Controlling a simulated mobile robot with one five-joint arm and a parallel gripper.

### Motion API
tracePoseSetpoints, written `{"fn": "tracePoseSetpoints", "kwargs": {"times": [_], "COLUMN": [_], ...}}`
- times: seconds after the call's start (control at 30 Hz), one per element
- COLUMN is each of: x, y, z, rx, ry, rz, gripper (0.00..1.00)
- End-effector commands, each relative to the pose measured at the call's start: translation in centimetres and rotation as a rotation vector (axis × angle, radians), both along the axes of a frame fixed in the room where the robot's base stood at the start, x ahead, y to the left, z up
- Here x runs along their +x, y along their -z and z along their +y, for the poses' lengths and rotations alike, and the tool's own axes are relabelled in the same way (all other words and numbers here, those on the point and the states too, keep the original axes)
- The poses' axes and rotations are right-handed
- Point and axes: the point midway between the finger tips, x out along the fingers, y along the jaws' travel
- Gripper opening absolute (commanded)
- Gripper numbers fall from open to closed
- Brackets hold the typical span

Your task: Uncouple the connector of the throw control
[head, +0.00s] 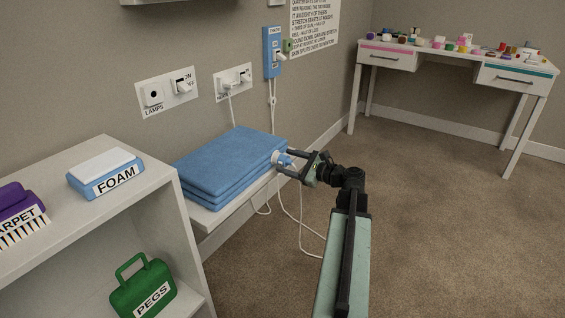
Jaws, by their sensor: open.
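The throw control (272,53) is a blue wall box with a "THROW" label and a switch, high on the back wall. A white cable runs down from it. A folded blue throw (228,160) lies in a stack on a low white bench. A small white and blue connector (284,160) sits at the right edge of the stack, with white cables hanging below it. My gripper (286,162) is open, its fingers pointing left at the connector. I cannot tell whether the fingers touch it.
A white shelf (95,165) at the left holds a foam box (105,175) and a green pegs case (142,288). Wall plates (166,91) carry a lamps socket and a switch. A white desk (455,62) with small items stands far right. The carpet between is clear.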

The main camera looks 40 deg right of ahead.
Motion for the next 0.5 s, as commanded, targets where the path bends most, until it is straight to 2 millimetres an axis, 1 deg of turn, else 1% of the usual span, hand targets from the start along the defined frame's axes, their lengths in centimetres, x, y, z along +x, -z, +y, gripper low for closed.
{"fn": "tracePoseSetpoints", "kwargs": {"times": [0.17,0.2,0.27,0.3,0.37,0.4,0.5], "x": [0.00,0.00,0.01,0.01,0.00,0.00,0.00], "y": [0.00,0.00,-0.01,-0.01,0.00,0.00,0.03], "z": [0.01,0.01,0.02,0.03,0.04,0.04,0.07], "rx": [0.000,0.000,0.000,0.000,0.000,0.000,-0.013], "ry": [0.000,0.000,0.000,0.000,-0.001,-0.001,-0.001], "rz": [0.000,0.000,0.000,0.000,0.001,0.001,-0.004], "gripper": [0.58,0.47,0.30,0.19,0.03,0.00,0.00]}}
